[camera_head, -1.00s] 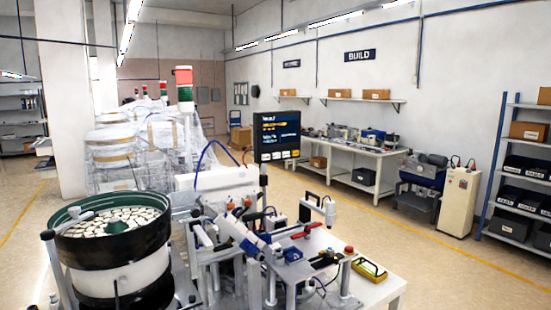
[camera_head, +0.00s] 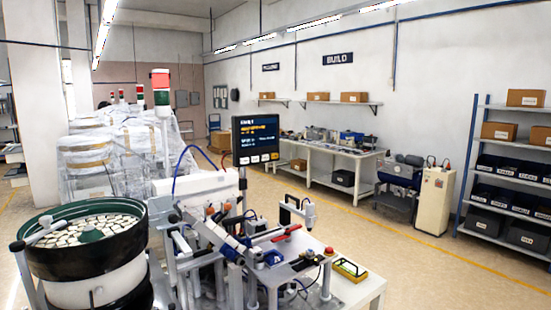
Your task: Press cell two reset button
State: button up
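A dark control screen (camera_head: 255,135) stands on a post behind the near feeder station, with a row of small pale and yellow buttons (camera_head: 257,158) under its display. Its text is too small to read for certain, so I cannot tell which cell it belongs to or which button is reset. A red round button (camera_head: 329,251) sits on the right part of the station's top. A green-rimmed bowl feeder (camera_head: 38,263) full of pale parts stands at the near left. My gripper is not in view.
A yellow-framed device (camera_head: 350,268) lies on the station's white table (camera_head: 372,286). Wrapped machines (camera_head: 90,165) stand behind. A workbench (camera_head: 345,158), a white cabinet (camera_head: 435,200) and a shelf rack (camera_head: 475,165) line the right wall. Open floor (camera_head: 420,265) lies right of the station.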

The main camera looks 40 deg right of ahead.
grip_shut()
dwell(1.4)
